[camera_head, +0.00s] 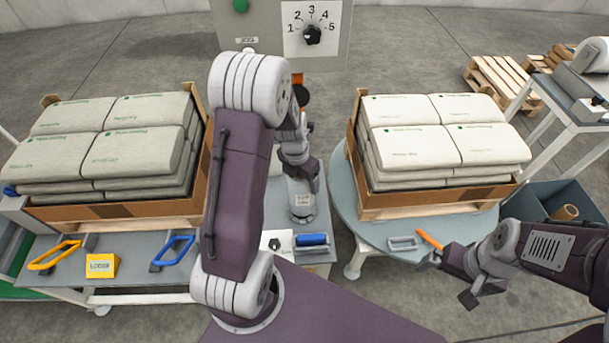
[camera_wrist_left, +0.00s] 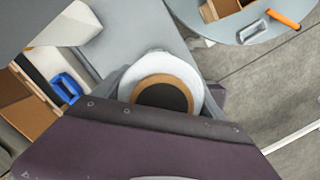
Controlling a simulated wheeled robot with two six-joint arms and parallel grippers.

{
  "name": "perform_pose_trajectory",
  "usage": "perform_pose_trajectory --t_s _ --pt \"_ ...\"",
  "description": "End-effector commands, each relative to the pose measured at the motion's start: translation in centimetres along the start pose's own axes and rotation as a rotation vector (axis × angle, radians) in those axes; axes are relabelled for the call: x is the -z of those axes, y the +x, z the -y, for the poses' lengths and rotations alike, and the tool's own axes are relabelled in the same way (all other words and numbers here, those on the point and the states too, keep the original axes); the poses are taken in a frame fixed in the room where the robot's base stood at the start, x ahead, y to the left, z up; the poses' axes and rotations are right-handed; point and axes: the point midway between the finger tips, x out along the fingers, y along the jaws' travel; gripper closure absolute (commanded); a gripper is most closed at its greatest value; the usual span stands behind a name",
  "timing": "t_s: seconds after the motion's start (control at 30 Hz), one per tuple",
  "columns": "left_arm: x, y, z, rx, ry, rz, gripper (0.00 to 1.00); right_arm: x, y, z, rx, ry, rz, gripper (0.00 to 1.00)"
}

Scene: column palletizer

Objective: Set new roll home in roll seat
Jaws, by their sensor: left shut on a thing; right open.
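The new roll (camera_wrist_left: 201,92) is white with a brown cardboard ring around a dark centre, seen end-on in the left wrist view. My left gripper (camera_wrist_left: 168,98) is shut on it, and its dark palm covers the roll's near side. In the head view the left arm reaches down over the grey bench between the two pallets; the left gripper (camera_head: 303,182) is partly hidden by its wrist. My right gripper (camera_head: 450,280) is open and empty at the right.
Sack-loaded pallets stand left (camera_head: 110,209) and right (camera_head: 440,196), the right one on a round table (camera_head: 345,190). A grey frame (camera_head: 403,244) and orange-handled tool (camera_head: 430,239) lie there. A bin (camera_head: 588,196) holds a brown core (camera_head: 565,212). A dial panel (camera_head: 340,40) stands behind.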

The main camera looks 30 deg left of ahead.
Motion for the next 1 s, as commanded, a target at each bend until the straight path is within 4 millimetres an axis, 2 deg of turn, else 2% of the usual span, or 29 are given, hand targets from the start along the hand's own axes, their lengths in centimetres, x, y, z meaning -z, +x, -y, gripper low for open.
perform_pose_trajectory --t_s 0.03,0.13,0.5,0.53,0.57,0.6,0.87,1.0 --pt "0.2 1.2 0.0 0.0 0.001 -0.001 0.92 -0.1 0.7 0.0 0.0 0.0 0.0 0.0" --pt "0.3 2.4 0.0 0.0 0.0 0.001 0.92 -0.1 1.1 0.0 0.0 0.0 0.0 0.0" --pt "0.3 2.6 0.0 -0.001 0.001 0.002 0.92 -0.1 0.9 0.0 0.0 0.0 0.0 0.0" --pt "0.4 2.6 0.0 0.0 0.001 0.0 0.11 -0.1 0.9 0.0 0.0 0.0 0.0 0.0" --pt "0.4 2.6 0.0 0.0 0.001 0.0 0.03 -0.1 0.9 0.0 0.0 0.0 0.0 0.0" --pt "0.4 2.6 0.0 0.0 0.001 0.0 0.0 -0.1 0.9 0.0 0.0 0.0 0.0 0.0" --pt "0.3 2.2 0.0 0.0 0.001 0.0 0.0 -0.1 0.8 0.0 0.0 0.0 0.0 0.0" --pt "0.2 -0.8 0.0 -0.002 0.002 0.004 0.0 0.0 -0.4 0.0 0.0 0.0 0.0 0.0"
